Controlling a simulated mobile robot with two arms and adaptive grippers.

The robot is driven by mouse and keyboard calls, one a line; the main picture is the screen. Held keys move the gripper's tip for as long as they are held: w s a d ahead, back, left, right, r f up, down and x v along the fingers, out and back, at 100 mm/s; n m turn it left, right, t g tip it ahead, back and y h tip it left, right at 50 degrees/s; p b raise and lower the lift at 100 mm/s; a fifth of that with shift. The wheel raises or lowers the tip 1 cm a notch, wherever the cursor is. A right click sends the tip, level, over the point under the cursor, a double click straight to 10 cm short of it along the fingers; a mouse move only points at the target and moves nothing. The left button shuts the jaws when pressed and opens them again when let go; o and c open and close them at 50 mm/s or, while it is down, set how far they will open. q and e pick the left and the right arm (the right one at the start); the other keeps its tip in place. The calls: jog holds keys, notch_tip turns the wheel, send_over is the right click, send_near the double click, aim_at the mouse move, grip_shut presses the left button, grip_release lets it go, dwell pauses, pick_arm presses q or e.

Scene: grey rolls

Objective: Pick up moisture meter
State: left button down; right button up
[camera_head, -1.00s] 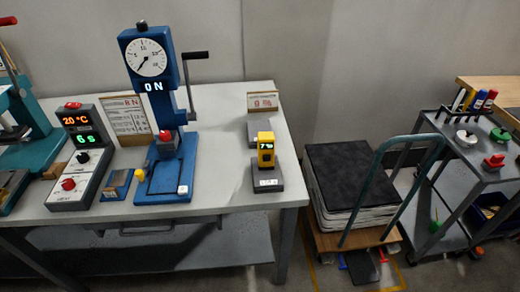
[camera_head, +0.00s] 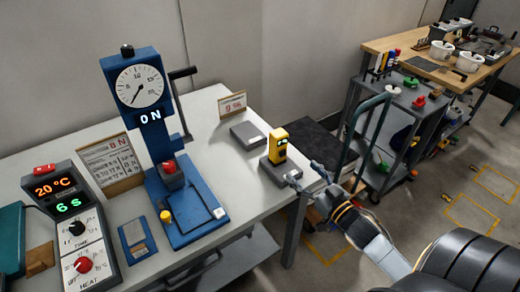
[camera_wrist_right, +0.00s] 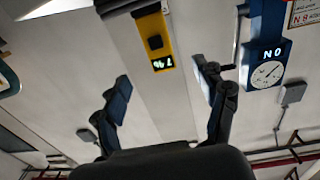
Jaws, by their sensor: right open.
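The moisture meter (camera_head: 278,146) is a small yellow device that stands upright on a grey block on the white table, near its right edge. In the right wrist view the yellow meter (camera_wrist_right: 154,42) shows at the top, with a black button and a lit display. My right gripper (camera_head: 306,176) is beside the block, to the right of the meter and a little nearer. In the right wrist view its two fingers (camera_wrist_right: 160,92) are spread, with the meter beyond the gap between them and nothing held. My left gripper is not in view.
A blue press (camera_head: 160,130) with a dial and side lever stands left of the meter. A grey slab (camera_head: 248,135) and a small sign (camera_head: 232,104) are behind it. A control box (camera_head: 76,220) is at left. A dark cart (camera_head: 384,150) stands right of the table.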

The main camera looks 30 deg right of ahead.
aim_at(282, 148)
jog(key=w, duration=0.8)
jog(key=shift+r+p, duration=0.15)
jog(key=shift+p, duration=0.25)
jog(key=shift+w, duration=0.4)
jog(key=w+p, duration=0.1)
jog(key=w, duration=0.4)
jog(key=shift+a, duration=0.1)
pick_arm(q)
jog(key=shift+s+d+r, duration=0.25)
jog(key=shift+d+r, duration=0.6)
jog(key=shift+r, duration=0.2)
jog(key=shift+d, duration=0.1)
pick_arm(e)
jog(key=shift+s, duration=0.1)
jog(key=shift+c, duration=0.4)
jog(key=c, duration=0.4)
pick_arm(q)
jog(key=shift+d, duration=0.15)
pick_arm(e)
jog(key=shift+r, duration=0.1)
jog(key=c, duration=1)
jog(key=shift+o, duration=0.2)
